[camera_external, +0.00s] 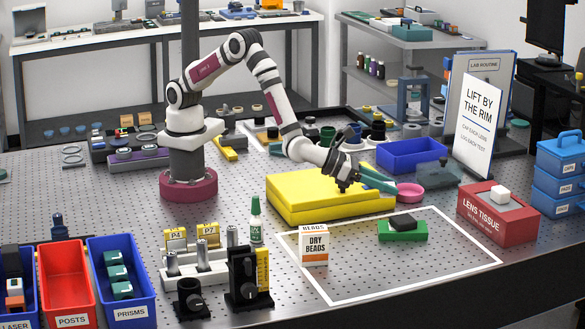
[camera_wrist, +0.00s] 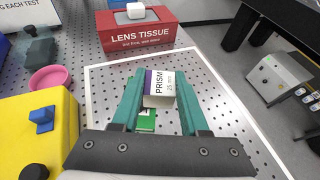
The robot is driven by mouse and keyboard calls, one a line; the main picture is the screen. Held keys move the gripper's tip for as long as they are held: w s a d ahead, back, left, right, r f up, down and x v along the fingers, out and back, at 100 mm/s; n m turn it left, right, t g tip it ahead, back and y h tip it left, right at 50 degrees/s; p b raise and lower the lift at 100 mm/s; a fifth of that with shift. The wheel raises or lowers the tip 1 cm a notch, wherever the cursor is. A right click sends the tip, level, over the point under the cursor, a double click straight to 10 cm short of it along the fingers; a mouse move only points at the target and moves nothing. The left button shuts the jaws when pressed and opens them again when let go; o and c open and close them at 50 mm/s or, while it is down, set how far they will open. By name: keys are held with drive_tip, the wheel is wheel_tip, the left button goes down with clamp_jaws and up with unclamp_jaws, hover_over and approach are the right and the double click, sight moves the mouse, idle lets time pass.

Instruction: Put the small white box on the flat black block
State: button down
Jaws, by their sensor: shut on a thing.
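The small white box (camera_wrist: 159,86), marked PRISM 25 mm with a purple side, is between the teal fingers of my gripper (camera_wrist: 160,90) in the wrist view. My gripper is shut on it. In the external view my gripper (camera_external: 378,180) is near the right end of the yellow block, and I cannot make out the box there. The flat black block (camera_external: 408,222) lies on a green base (camera_external: 402,235) inside the white outline, to the right of and nearer the camera than my gripper. In the wrist view only part of the green base (camera_wrist: 147,120) shows; the black block is hidden.
A yellow block (camera_external: 320,195) lies under my forearm, with a pink dish (camera_external: 410,191) beside it. A red LENS TISSUE box (camera_external: 497,213) stands at right. A white DRY BEADS box (camera_external: 314,246) stands at the outline's left edge. The outlined area's front is clear.

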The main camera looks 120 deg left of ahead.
hover_over(402, 219)
wheel_tip(402, 219, down, 4)
drive_tip(key=shift+s+a+r, duration=0.1)
drive_tip(key=shift+r, duration=0.15)
wheel_tip(402, 219, down, 4)
drive_tip(key=shift+f, duration=0.1)
drive_tip(key=shift+f, duration=0.1)
drive_tip(key=shift+c, duration=2.1)
unclamp_jaws()
